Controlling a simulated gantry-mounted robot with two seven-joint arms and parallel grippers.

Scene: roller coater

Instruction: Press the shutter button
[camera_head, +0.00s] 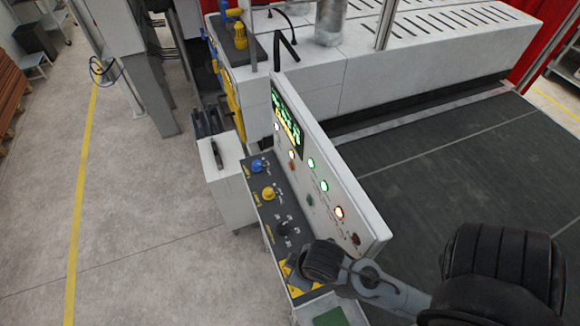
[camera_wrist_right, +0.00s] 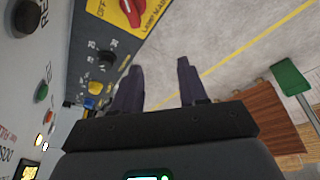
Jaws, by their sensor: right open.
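A control panel (camera_head: 340,185) stands in the middle of the head view, with lit and unlit buttons on its upright face. I cannot read which is the shutter button. In the head view my right wrist covers the desk's near end. My left gripper is out of view.
The sloping desk carries blue (camera_head: 257,166), yellow (camera_head: 268,193) and black (camera_head: 284,228) knobs, plus a red rotary switch (camera_wrist_right: 131,8) on a yellow plate. A dark conveyor belt (camera_head: 470,170) lies right of the panel. The floor (camera_head: 150,220) to the left is clear.

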